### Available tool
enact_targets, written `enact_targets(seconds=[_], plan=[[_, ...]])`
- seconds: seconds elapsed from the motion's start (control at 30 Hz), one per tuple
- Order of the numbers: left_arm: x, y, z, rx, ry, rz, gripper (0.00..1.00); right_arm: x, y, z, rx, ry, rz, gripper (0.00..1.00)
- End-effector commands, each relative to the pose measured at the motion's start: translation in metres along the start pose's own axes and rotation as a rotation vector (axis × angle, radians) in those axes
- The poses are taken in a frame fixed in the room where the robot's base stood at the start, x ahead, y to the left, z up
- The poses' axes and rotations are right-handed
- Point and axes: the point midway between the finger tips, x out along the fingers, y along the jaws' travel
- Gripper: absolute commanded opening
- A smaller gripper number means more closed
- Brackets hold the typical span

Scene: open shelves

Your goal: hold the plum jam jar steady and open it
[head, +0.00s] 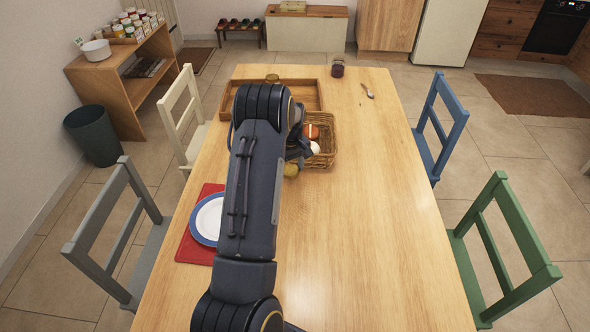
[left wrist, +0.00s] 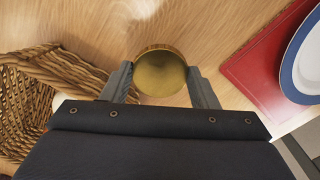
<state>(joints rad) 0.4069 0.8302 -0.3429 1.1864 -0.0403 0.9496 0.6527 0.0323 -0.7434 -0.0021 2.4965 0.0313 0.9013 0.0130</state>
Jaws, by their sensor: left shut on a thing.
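A jar with a round gold lid (left wrist: 160,73) is between the two fingers of my left gripper (left wrist: 161,82), seen from above in the left wrist view. The fingers are shut on its sides. In the head view its gold lid (head: 290,170) shows beside the wicker basket, partly hidden by my left arm. Its contents and label are hidden, so I cannot tell whether it is the plum jam. A dark purple jar (head: 338,69) stands at the far edge of the table. My right gripper is not in view.
The wicker basket (head: 330,154) holds a red-topped thing (head: 311,131) and a white round thing. A wooden tray (head: 300,90) lies behind it, with another gold lid (head: 272,78). A blue-rimmed plate (head: 207,221) sits on a red mat (head: 186,246). The table's right side is clear apart from a spoon (head: 368,91).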

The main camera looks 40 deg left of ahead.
Motion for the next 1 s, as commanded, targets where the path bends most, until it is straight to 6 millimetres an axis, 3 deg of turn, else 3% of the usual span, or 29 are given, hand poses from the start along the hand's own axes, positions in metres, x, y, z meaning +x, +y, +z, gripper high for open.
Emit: enact_targets(seconds=[0.37, 0.73, 0.77, 0.9, 1.0], plan=[[0.040, 0.000, 0.000, 0.000, 0.000, -0.001, 0.27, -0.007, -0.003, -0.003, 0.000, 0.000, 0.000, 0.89], [0.047, 0.000, 0.000, 0.000, 0.001, 0.001, 0.27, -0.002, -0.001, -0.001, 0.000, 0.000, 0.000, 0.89], [0.047, 0.000, 0.000, 0.000, 0.002, 0.001, 0.55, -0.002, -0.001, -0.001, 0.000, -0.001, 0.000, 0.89], [0.046, 0.000, 0.000, 0.000, 0.001, 0.001, 0.73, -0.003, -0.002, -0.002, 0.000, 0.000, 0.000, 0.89], [0.046, 0.000, 0.000, 0.001, 0.001, 0.001, 0.76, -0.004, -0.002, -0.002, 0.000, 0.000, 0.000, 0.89]])
